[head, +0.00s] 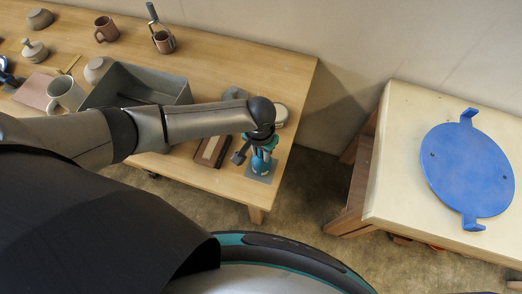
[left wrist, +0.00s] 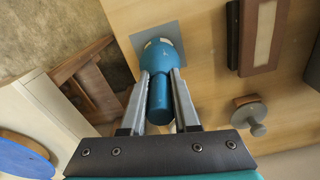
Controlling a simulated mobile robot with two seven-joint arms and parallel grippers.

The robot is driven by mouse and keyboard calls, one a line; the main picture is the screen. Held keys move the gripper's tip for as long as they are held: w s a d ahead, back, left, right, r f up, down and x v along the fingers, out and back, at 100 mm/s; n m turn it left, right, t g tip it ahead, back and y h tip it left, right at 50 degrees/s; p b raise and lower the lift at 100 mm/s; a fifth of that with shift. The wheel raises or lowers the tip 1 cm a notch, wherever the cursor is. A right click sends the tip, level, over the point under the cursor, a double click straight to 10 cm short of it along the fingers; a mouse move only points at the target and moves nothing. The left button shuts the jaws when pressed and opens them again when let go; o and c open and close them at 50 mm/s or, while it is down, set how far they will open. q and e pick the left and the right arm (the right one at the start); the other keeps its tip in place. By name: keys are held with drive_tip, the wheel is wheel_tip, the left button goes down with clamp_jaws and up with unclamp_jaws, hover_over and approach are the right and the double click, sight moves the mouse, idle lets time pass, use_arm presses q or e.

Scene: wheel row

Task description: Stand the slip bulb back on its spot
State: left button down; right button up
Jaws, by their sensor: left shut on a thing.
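The slip bulb is teal blue, with a round body and a narrower neck. In the head view its body (head: 261,162) shows below my left gripper (head: 262,141), over the grey square (head: 264,180) near the table's front right corner. In the left wrist view the bulb (left wrist: 158,58) lies between the two fingers of my left gripper (left wrist: 161,78), which is shut on its neck. Its round end is over the grey square (left wrist: 172,31). The bulb looks roughly upright. I cannot tell whether its base touches the square. My right gripper is not in view.
A brown framed block (head: 211,150) lies left of the bulb. A grey bin (head: 140,84), mugs and bowls stand farther left. A pale round-ended item (head: 281,115) is behind the gripper. A separate table holds a blue disc (head: 468,170), across a floor gap.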

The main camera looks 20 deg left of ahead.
use_arm(q)
drive_tip(key=shift+f, duration=0.3)
drive_tip(key=c, duration=0.6)
unclamp_jaws()
drive_tip(key=shift+r, duration=0.1)
wheel_tip(320, 180, up, 5)
drive_tip(key=p, duration=0.5)
drive_tip(key=shift+s+r+p, duration=0.1)
drive_tip(key=shift+r+p, duration=0.05)
drive_tip(key=shift+p, duration=0.25)
drive_tip(key=shift+r, duration=1.3)
